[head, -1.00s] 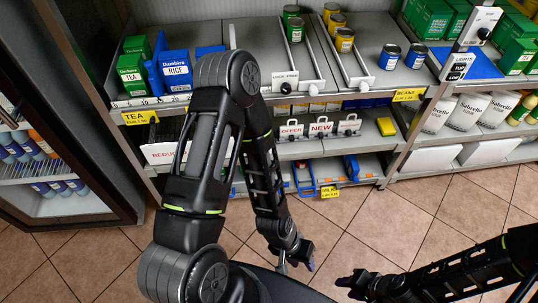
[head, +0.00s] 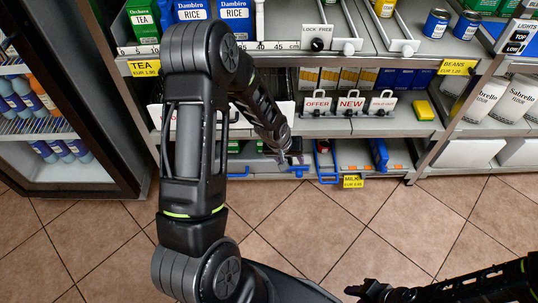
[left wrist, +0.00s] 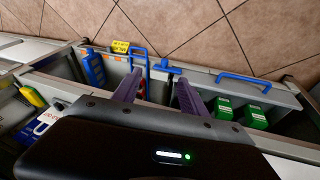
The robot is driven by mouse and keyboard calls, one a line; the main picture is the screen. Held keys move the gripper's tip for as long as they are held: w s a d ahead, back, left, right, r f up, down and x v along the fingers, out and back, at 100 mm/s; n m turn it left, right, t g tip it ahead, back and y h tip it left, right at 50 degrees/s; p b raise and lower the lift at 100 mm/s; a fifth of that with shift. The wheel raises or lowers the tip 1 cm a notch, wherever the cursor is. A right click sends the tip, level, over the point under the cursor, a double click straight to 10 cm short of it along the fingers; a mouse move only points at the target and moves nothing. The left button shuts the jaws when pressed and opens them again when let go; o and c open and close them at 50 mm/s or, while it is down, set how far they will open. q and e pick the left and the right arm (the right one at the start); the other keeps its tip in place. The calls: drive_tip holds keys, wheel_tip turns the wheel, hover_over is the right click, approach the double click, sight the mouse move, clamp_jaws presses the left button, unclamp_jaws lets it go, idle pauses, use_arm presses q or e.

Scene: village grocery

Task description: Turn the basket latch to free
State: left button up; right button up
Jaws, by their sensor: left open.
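A blue T-shaped piece, apparently the basket latch (left wrist: 167,68), sits between two blue handles on the low basket fronts in the left wrist view. It seems upright to the front rail; its lock or free setting cannot be read. In the head view a small blue part (head: 299,169) shows there, just below my left gripper (head: 291,156). My left gripper is open and empty. In the left wrist view its two fingers (left wrist: 160,90) point toward the latch, one to each side, without visible contact. My right gripper (head: 357,290) is low at right, its jaws unclear.
Two blue handles (left wrist: 139,66) and (left wrist: 245,79) flank the latch. Green boxes (left wrist: 238,112) lie in one basket. Above is a shelf with OFFER and NEW signs (head: 349,104). A knob under a LOCK FREE label (head: 318,29) is higher up. The tiled floor is clear.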

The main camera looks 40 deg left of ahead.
use_arm(q)
drive_tip(key=w+a+r+n+y+b, duration=0.1)
drive_tip(key=w+a+n+y+b, duration=0.1)
drive_tip(key=a, duration=1)
drive_tip(key=shift+w+t+b, duration=0.3)
drive_tip(key=shift+w+b, duration=0.4)
drive_tip(key=shift+b, duration=0.05)
use_arm(e)
wheel_tip(320, 180, down, 6)
use_arm(q)
drive_tip(key=shift+a, duration=0.1)
use_arm(e)
drive_tip(key=shift+f, duration=0.1)
use_arm(q)
drive_tip(key=b+x, duration=0.2)
drive_tip(key=x, duration=0.5)
drive_tip(key=shift+w+a+f, duration=0.1)
drive_tip(key=shift+w+f, duration=0.1)
drive_tip(key=shift+f, duration=0.15)
use_arm(e)
drive_tip(key=shift+w+d+f, duration=0.15)
drive_tip(key=shift+f, duration=0.75)
use_arm(q)
drive_tip(key=shift+c, duration=0.4)
clamp_jaws()
